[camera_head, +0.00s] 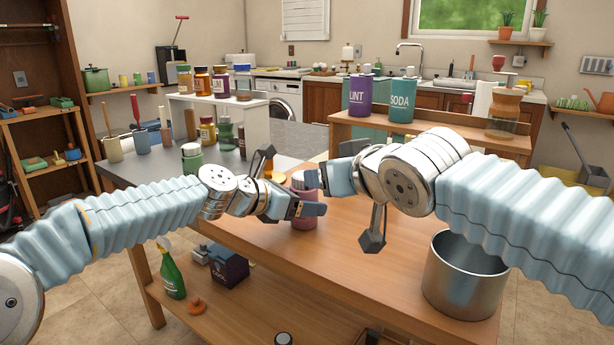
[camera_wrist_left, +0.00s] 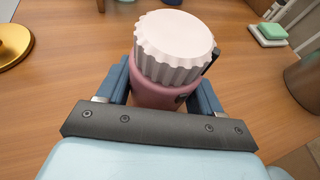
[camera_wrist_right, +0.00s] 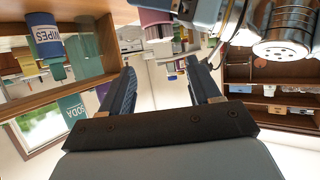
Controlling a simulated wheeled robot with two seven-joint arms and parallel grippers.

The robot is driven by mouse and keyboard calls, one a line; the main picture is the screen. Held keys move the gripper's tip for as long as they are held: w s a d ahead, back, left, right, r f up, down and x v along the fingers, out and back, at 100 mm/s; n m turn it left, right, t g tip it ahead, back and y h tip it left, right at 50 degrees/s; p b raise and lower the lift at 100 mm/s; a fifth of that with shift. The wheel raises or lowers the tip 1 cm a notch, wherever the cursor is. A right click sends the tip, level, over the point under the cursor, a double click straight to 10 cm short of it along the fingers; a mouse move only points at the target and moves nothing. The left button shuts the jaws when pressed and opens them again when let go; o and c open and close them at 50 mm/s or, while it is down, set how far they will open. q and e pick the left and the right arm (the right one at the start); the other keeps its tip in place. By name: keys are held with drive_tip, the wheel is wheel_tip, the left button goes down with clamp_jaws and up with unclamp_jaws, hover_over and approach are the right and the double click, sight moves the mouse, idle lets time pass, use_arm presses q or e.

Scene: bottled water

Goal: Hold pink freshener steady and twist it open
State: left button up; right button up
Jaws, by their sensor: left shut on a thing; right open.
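The pink freshener (camera_head: 304,223) stands upright on the wooden table near the middle of the head view. In the left wrist view, its pink body (camera_wrist_left: 165,95) carries a pale ribbed lid (camera_wrist_left: 177,45). My left gripper (camera_head: 307,210) is shut around the body below the lid, with one blue finger on each side. My right gripper (camera_head: 318,179) is open and empty beside the upper part of the jar. My left fingers hide part of the body in the head view.
A metal pot (camera_head: 466,275) stands on the table at right, under my right arm. A purple LINT bottle (camera_head: 360,97) and a teal SODA bottle (camera_head: 402,102) stand on a raised shelf behind. A soap dish (camera_wrist_left: 268,35) and a gold round base (camera_wrist_left: 12,45) are nearby.

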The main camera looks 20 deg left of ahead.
drive_tip(key=x, duration=1.1)
drive_tip(key=shift+w+a+f, duration=0.15)
drive_tip(key=shift+f, duration=0.15)
drive_tip(key=c, duration=0.8)
drive_tip(key=shift+w+f+n+g, duration=0.1)
drive_tip(key=shift+n+g, duration=0.2)
drive_tip(key=shift+w+f+n+g+y, duration=0.1)
drive_tip(key=shift+w+n+g+y, duration=0.05)
drive_tip(key=shift+n+g+y, duration=0.7)
drive_tip(key=shift+w+n+g+y, duration=0.1)
drive_tip(key=shift+n+g+y, duration=1.35)
drive_tip(key=shift+n+g, duration=1.1)
drive_tip(key=shift+d, duration=0.25)
